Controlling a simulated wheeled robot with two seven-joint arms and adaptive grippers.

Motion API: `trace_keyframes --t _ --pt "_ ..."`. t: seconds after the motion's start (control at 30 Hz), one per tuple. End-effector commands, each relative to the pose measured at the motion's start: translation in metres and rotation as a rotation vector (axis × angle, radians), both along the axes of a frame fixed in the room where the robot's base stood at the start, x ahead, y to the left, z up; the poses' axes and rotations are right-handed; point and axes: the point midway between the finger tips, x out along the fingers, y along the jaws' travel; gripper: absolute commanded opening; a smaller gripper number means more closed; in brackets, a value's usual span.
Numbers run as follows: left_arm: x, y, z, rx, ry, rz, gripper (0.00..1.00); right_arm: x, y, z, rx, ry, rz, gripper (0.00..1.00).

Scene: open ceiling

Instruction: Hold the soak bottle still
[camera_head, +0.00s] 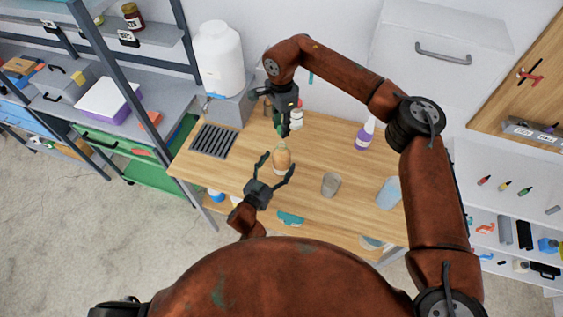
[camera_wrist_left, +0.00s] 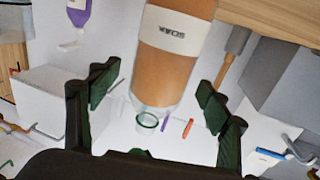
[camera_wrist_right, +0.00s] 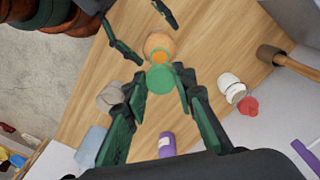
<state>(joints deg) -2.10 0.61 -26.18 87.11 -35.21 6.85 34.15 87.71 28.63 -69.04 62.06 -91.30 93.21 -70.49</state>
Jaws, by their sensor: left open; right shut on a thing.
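The soak bottle (camera_head: 282,161) stands on the wooden table, with orange-brown contents and a white label reading "SOAK" in the left wrist view (camera_wrist_left: 172,45). Its clear neck has no cap on it. My left gripper (camera_head: 277,166) is open, with one finger on each side of the bottle; gaps show between the fingers and the bottle in the left wrist view (camera_wrist_left: 158,95). My right gripper (camera_head: 285,134) is above the bottle. In the right wrist view it (camera_wrist_right: 160,86) is shut on a round green cap (camera_wrist_right: 160,77), which partly hides the bottle (camera_wrist_right: 159,45).
A grey cup (camera_head: 331,184), a blue cup (camera_head: 389,193) and a purple bottle (camera_head: 364,134) stand to the right. A white bottle (camera_wrist_right: 231,88) is near my right gripper. A dark grate (camera_head: 212,141) and a white tank (camera_head: 220,60) are to the left.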

Motion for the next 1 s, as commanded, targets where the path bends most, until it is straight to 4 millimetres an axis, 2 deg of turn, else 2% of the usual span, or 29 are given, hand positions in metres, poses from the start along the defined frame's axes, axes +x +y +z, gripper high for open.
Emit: trace_keyframes --t 0.2,0.57,1.0 --pt "0.019 -0.01 0.0 0.001 0.0 0.001 0.71 0.0 0.0 0.0 0.0 0.0 0.0 0.17" --pt "0.022 -0.012 -0.001 0.0 0.001 0.001 0.71 0.0 0.0 0.0 0.0 0.0 0.0 0.17" --pt "0.022 -0.012 0.0 0.0 0.001 0.001 0.42 0.0 0.0 0.0 0.0 0.0 0.0 0.17"
